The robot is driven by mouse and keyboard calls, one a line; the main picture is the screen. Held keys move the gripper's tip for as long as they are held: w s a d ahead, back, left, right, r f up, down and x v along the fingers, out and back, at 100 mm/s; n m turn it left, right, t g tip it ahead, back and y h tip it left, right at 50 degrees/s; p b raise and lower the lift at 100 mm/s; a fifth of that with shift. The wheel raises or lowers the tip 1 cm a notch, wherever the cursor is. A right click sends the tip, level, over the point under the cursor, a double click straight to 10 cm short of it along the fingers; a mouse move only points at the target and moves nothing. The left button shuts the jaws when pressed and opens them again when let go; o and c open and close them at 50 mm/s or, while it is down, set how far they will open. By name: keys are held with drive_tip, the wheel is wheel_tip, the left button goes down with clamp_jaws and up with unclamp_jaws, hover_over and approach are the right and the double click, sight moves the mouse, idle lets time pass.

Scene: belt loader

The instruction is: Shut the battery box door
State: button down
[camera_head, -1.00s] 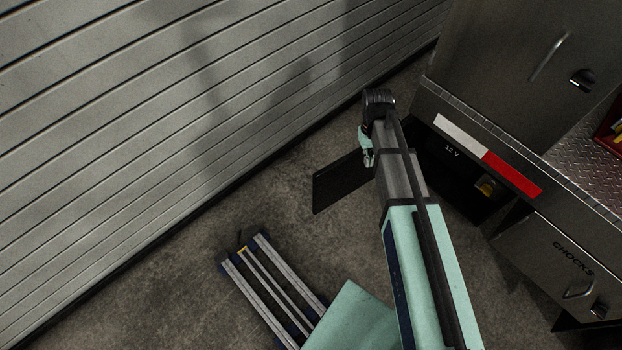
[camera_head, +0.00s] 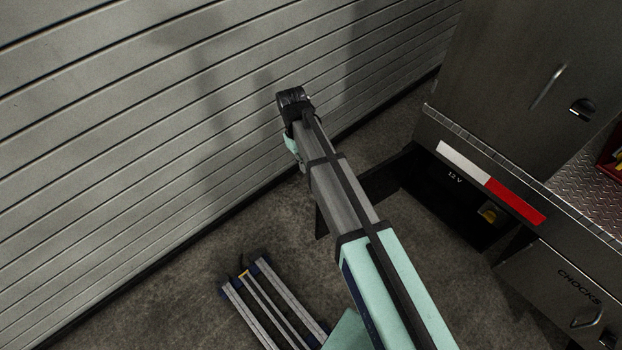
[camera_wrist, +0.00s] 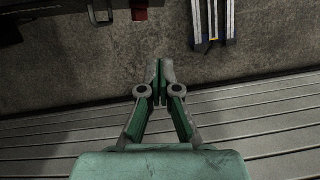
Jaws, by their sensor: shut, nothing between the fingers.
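The battery box (camera_head: 462,205) is the dark recess marked 12 V, low on the loader's side, and it stands open. Its door, a dark panel (camera_head: 388,178), is swung out to the left of the opening. My arm crosses in front of the door and hides most of it; a corner shows left of the arm. My gripper (camera_wrist: 160,72) is shut and empty in the wrist view, above the floor beside the slatted wall. In the head view the wrist is left of the door, and the fingertips cannot be made out.
A slatted metal wall (camera_head: 150,120) runs along the left, close to my wrist. The loader's body (camera_head: 520,80) stands at right, with a red-and-white marker strip (camera_head: 490,183) above the box. The chocks compartment (camera_head: 560,285) is shut.

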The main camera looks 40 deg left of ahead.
drive_tip(key=s+d+f+p, duration=0.2)
drive_tip(key=d+f+p, duration=0.2)
drive_tip(key=f, duration=0.5)
drive_tip(key=shift+s+d, duration=0.15)
drive_tip(key=shift+d, duration=0.85)
drive_tip(key=shift+f, duration=0.1)
